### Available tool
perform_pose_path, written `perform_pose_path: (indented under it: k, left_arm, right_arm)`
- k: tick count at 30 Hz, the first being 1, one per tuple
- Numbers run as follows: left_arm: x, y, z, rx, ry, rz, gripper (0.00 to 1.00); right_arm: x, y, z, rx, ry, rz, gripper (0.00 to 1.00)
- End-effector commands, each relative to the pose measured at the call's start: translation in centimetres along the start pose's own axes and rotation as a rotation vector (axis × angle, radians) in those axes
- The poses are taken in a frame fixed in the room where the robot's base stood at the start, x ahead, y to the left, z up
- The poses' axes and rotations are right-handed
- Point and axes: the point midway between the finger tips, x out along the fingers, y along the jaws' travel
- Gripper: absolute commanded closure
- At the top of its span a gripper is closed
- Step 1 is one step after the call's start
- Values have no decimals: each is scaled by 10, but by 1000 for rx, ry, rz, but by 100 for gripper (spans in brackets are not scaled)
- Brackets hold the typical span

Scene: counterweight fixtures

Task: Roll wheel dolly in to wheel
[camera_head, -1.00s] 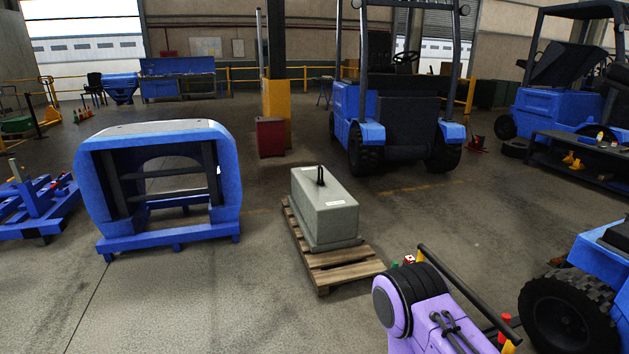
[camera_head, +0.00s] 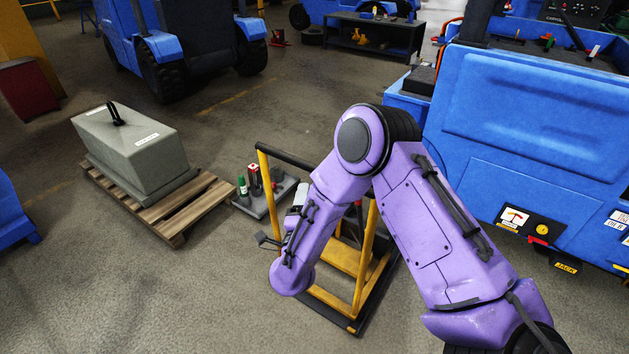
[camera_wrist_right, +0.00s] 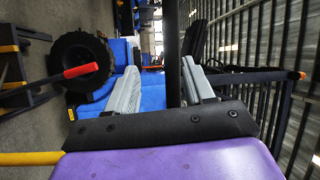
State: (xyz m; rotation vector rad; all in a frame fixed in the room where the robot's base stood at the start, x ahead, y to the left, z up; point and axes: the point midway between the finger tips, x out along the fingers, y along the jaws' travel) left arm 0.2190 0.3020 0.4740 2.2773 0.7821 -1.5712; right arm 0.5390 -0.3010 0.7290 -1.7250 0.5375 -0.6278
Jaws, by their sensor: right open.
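The wheel dolly is a yellow frame (camera_head: 366,262) with a black top handle bar (camera_head: 285,156), standing on the floor in the head view, partly hidden by my purple right arm. My right gripper (camera_head: 300,190) is below the handle bar, its grey fingers small in this view. In the right wrist view the gripper (camera_wrist_right: 160,85) is open, and a dark upright bar (camera_wrist_right: 173,45) shows between the two fingers; contact cannot be told. A black wheel (camera_wrist_right: 80,60) shows beside the blue vehicle there. In the head view that wheel is not visible. My left gripper is out of view.
A grey counterweight block (camera_head: 135,150) sits on a wooden pallet (camera_head: 190,215) at left. A small tray (camera_head: 265,197) with bottles lies behind the dolly. The blue vehicle (camera_head: 530,130) fills the right side. A red-tipped lever (camera_wrist_right: 80,71) crosses the wheel. The front-left floor is clear.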

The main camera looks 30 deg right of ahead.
Motion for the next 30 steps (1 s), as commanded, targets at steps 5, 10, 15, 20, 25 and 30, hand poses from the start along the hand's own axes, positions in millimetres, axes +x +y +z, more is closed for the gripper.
perform_pose_path:
  k: [5,10,15,20,25,30]
  left_arm:
    - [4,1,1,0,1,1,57]
    - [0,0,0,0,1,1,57]
    - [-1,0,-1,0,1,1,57]
    - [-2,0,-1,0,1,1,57]
    - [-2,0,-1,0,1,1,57]
    - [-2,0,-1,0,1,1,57]
  right_arm:
    - [23,-17,-5,118,85,-43,47]
    - [60,-18,-8,113,82,-41,47]
    - [94,-19,-9,111,78,-42,47]
    - [110,-19,-9,108,74,-41,47]
    - [113,-19,-9,107,72,-41,47]
    - [113,-19,-9,106,72,-41,67]
